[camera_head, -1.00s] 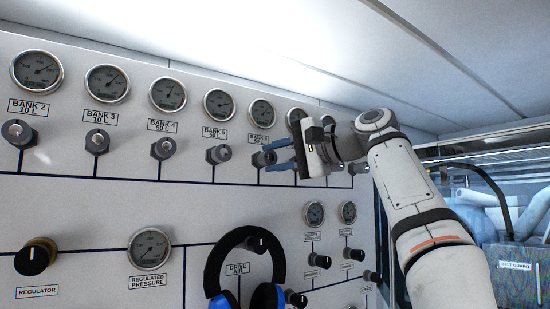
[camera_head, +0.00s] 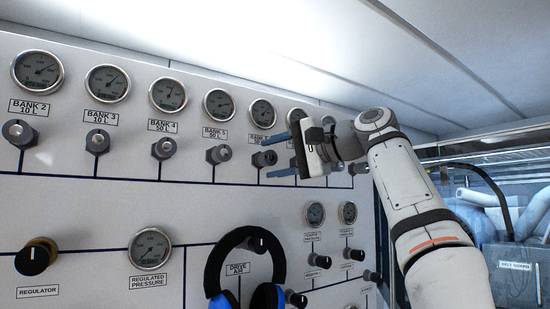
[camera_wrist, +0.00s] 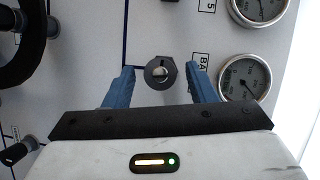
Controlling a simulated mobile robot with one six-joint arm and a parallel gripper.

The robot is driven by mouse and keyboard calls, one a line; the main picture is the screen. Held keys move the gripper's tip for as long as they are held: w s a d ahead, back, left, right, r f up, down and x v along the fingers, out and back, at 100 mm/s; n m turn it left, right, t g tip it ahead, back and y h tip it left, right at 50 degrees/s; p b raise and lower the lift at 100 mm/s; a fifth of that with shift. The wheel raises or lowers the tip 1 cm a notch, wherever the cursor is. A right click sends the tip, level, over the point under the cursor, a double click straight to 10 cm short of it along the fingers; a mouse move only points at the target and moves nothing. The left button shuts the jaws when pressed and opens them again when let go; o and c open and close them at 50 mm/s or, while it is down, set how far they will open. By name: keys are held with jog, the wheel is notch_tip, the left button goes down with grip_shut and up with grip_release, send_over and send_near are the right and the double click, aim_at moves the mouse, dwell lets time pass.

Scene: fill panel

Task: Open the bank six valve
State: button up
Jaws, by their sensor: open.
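The bank six valve (camera_head: 264,158) is a dark round knob on a grey hex collar, on the white panel below the gauge labelled bank 6 (camera_head: 262,113). In the wrist view the valve (camera_wrist: 160,72) shows a light slot or bar in its dark face. My gripper (camera_head: 278,155) has two blue fingers, open and empty. In the wrist view the gripper (camera_wrist: 159,75) has one finger on either side of the valve, with gaps between; I see no contact. The bank 6 label (camera_head: 259,138) is partly hidden by a finger.
The bank 5 valve (camera_head: 219,154) is close on the left, with its gauge (camera_head: 219,103) above. Blue and black headphones (camera_head: 243,262) hang on the panel below. Further gauges and valves to the right are partly behind my gripper.

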jog(key=f+v, duration=0.1)
jog(key=v, duration=0.6)
jog(key=shift+s+d+r+b, duration=0.25)
jog(key=shift+d+r+b, duration=0.15)
jog(key=shift+r, duration=0.15)
